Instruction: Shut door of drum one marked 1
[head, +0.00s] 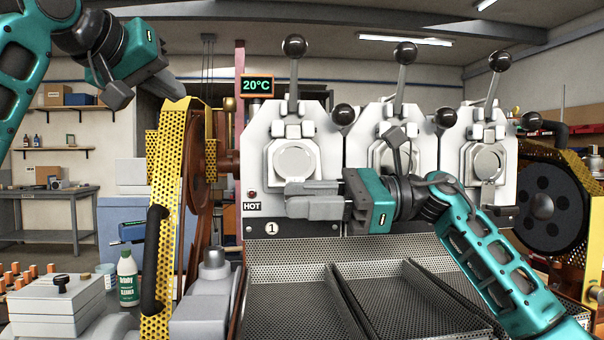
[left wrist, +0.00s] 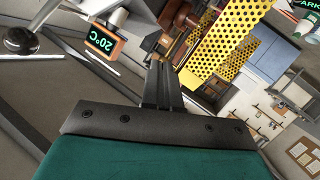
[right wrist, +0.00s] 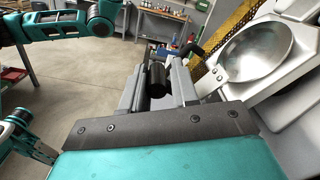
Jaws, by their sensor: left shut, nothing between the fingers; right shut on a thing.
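Drum one (head: 258,190) is the leftmost pale front plate, with a "1" badge (head: 271,228) and a HOT label below. A round metal disc (head: 294,160) sits in its middle; I cannot tell how far its door is open. My right gripper (head: 290,199) is in front of that plate, just below the disc. In the right wrist view its fingers are shut on a black cylindrical handle (right wrist: 156,76), beside a round, hollow-looking silver part (right wrist: 256,52). My left gripper (head: 118,96) is shut and empty, high at the upper left.
Two similar drum fronts (head: 380,200) stand to the right, all with ball-topped levers (head: 294,46). Perforated trays (head: 300,300) lie below. A yellow perforated guard (head: 160,175) and a green bottle (head: 128,280) are at left. My right forearm crosses the right-hand trays.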

